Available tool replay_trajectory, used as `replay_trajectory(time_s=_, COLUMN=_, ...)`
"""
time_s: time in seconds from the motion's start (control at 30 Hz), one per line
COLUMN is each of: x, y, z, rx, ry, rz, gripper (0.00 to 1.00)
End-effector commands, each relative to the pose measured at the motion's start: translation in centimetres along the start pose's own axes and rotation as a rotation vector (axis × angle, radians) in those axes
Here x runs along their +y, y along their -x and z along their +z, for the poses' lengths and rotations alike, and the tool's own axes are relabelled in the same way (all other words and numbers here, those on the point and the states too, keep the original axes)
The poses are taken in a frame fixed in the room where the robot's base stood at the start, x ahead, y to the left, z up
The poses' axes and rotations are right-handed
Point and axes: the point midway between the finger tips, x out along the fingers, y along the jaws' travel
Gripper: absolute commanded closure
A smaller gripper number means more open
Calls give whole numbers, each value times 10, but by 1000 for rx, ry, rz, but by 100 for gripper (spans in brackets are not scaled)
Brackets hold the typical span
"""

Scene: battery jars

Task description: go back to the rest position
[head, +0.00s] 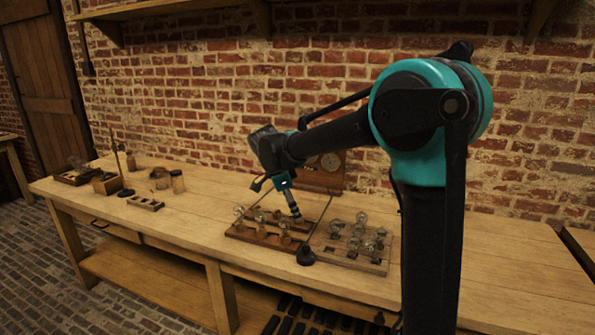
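My gripper (292,206) points down and slightly right over the wooden bench (489,246). It is just above or at the wooden board with glass jars or bulbs (264,238), near that board's right side. Its fingers are small and dark here, and I cannot tell whether they are open or shut, or whether they hold anything. My teal and black arm reaches in from the right and hides part of the wall and bench.
A second board with several glass pieces (347,262) lies to the right. A dark knob-like object (306,254) stands in front. Left are a slotted wooden block (145,203), a jar (178,182) and small boxes (106,184). The brick wall (200,100) is behind. The bench's right part is clear.

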Motion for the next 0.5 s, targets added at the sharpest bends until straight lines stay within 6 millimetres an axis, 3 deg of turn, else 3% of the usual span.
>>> replay_trajectory(time_s=0.03, x=18, y=-14, z=-20, rx=-23, ry=65, rz=-2, gripper=39)
replay_trajectory(time_s=0.2, x=78, y=-56, z=-63, rx=-96, ry=336, rz=-47, gripper=39)
replay_trajectory(time_s=0.5, x=197, y=-121, z=-101, rx=-139, ry=791, rz=-201, gripper=39)
